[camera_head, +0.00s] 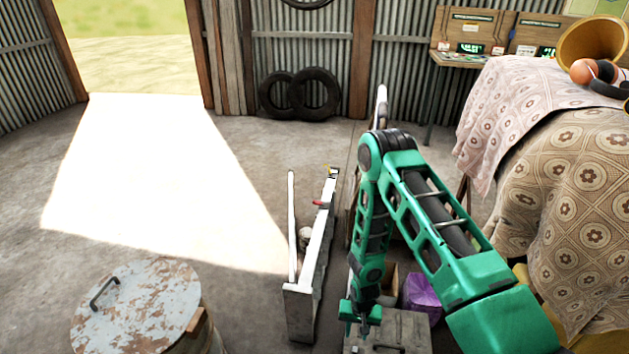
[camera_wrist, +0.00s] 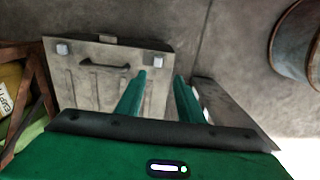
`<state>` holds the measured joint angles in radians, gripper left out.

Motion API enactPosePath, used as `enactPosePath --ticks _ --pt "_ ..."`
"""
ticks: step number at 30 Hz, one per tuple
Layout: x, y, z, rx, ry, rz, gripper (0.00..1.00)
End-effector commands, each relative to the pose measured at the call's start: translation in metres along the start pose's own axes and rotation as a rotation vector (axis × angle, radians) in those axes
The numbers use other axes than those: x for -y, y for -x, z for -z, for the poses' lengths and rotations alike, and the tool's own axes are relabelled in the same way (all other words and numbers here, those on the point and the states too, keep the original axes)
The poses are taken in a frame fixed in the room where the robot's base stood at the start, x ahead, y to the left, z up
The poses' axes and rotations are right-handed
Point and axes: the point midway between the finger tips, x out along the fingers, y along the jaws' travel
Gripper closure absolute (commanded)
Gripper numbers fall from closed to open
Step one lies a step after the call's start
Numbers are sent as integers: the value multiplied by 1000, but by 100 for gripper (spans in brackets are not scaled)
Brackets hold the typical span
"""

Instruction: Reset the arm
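My arm is bent, and its forearm hangs down at the centre right of the head view. My gripper (camera_head: 361,322) points down over a grey case with a handle (camera_head: 402,338). In the wrist view, the two green fingers of my gripper (camera_wrist: 160,77) stand apart with nothing between them. The grey case (camera_wrist: 85,85) shows beyond and left of the fingers there. I cannot tell the exact height of the fingertips above the case.
A long narrow open box (camera_head: 302,300) stands just left of my gripper. A rusty drum (camera_head: 140,305) is at the lower left. A purple item (camera_head: 422,295) lies right of my forearm, near a cloth-covered table (camera_head: 565,190). Tyres (camera_head: 300,95) lean on the back wall.

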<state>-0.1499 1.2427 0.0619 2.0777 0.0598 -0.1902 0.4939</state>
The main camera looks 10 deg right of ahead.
Motion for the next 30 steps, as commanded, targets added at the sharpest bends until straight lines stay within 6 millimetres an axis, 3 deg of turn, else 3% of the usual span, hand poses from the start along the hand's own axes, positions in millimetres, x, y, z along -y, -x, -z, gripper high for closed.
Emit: enactPosePath --ticks 4,8,18,23,30 --pt "-4 16 10 -7 0 -6 66" --pt "-15 54 32 -20 1 -23 66" --pt "-65 185 74 -42 -15 -80 66" --pt "-93 244 79 -46 -31 -101 66" --pt "-136 328 69 -47 -67 -124 66"
